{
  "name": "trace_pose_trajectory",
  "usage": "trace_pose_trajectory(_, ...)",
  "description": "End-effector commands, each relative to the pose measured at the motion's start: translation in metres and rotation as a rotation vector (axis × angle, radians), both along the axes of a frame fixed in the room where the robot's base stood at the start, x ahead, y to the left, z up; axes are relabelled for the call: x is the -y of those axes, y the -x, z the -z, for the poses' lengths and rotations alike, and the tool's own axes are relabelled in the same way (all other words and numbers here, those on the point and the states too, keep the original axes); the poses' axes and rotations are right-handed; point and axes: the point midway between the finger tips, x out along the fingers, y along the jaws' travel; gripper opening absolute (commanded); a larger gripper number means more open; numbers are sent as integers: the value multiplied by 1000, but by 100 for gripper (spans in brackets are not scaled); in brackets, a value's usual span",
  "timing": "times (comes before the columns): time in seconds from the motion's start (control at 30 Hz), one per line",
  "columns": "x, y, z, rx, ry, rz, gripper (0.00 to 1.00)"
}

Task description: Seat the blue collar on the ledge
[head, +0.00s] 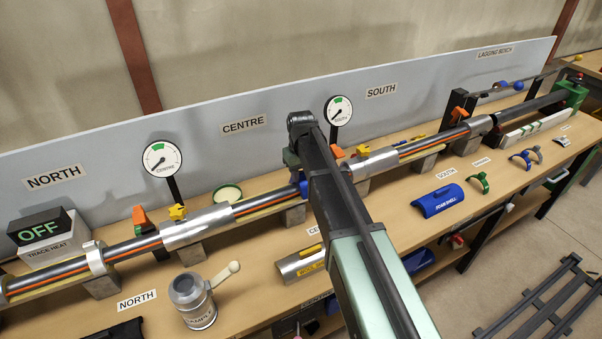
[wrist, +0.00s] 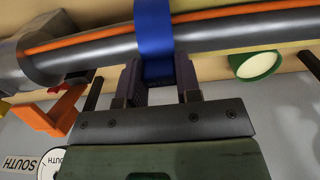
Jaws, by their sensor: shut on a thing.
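The blue collar (wrist: 154,30) is between the fingers of my gripper (wrist: 158,82), which is shut on its lower part in the wrist view. The collar's band crosses in front of the grey pipe (wrist: 110,58); I cannot tell whether it touches it. In the head view a small part of the blue collar (head: 303,188) shows at the left edge of my arm, by the pipe between the CENTRE and SOUTH parts. My arm hides most of the gripper there. I cannot make out for certain which surface is the ledge.
An orange lever (wrist: 52,118) and a round green-rimmed piece (wrist: 256,64) are near the gripper. A blue shell (head: 437,200) and a green collar (head: 479,184) lie on the bench at right. A SAMPLE can (head: 197,303) stands front left. Gauges stand behind the pipe.

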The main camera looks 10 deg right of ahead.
Motion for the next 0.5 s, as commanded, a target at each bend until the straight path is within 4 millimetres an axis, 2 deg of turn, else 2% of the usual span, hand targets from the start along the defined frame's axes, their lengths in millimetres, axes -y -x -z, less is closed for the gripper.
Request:
trace_pose_trajectory(0.13, 0, 0, 3, 0, 0, 0, 7)
trace_pose_trajectory(0.17, 0, 0, 3, 0, 0, 0, 33)
trace_pose_trajectory(0.33, 0, 0, 2, 0, 0, 0, 59)
trace_pose_trajectory(0.5, 0, 0, 2, 0, 0, 0, 61)
